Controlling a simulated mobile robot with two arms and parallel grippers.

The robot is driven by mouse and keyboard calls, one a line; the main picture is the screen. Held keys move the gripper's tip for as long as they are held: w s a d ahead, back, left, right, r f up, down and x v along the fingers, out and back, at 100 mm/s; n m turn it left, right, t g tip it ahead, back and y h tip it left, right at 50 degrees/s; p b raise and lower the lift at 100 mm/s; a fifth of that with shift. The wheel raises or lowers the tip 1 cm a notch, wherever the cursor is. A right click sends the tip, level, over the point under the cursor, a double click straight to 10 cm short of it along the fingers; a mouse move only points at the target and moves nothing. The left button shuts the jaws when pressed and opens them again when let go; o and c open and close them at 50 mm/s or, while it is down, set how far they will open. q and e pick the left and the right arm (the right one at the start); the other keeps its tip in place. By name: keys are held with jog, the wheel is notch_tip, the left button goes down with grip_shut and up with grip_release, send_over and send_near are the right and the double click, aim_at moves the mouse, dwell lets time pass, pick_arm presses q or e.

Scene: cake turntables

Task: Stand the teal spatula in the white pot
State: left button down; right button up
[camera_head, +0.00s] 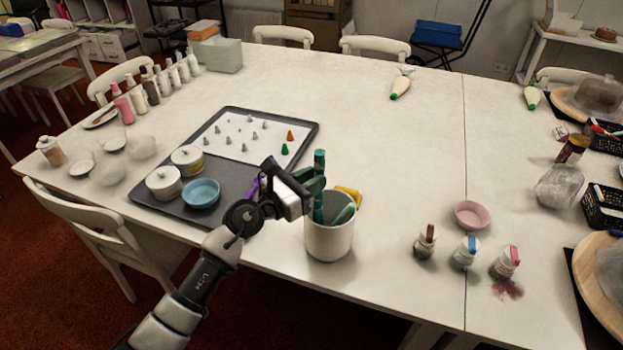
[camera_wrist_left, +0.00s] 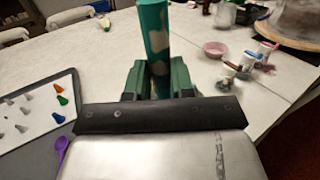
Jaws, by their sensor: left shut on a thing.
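The teal spatula (camera_head: 319,160) stands nearly upright, with pale patches on it in the left wrist view (camera_wrist_left: 154,28). My left gripper (camera_head: 314,183) is shut on it, with a green finger on each side (camera_wrist_left: 156,78). The white pot (camera_head: 330,242) stands near the table's front edge, just below the gripper. The spatula's lower part reaches down into the pot's mouth; its lower end is hidden, so I cannot tell if it touches the bottom. A green tool (camera_head: 344,214) leans in the pot, and a yellow tool (camera_head: 350,194) shows at its back rim. My right gripper is not in view.
A dark tray (camera_head: 232,178) with white lidded jars, a blue bowl (camera_head: 201,193) and piping tips lies to the left. A pink bowl (camera_head: 472,214) and small bottles stand right. The table's middle is clear.

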pick_arm(q)
jog(key=c, duration=0.9)
grip_release()
jog(key=shift+a, duration=0.1)
jog(key=b+v, duration=0.1)
jog(key=v, duration=0.9)
jog(key=shift+s+a, duration=0.25)
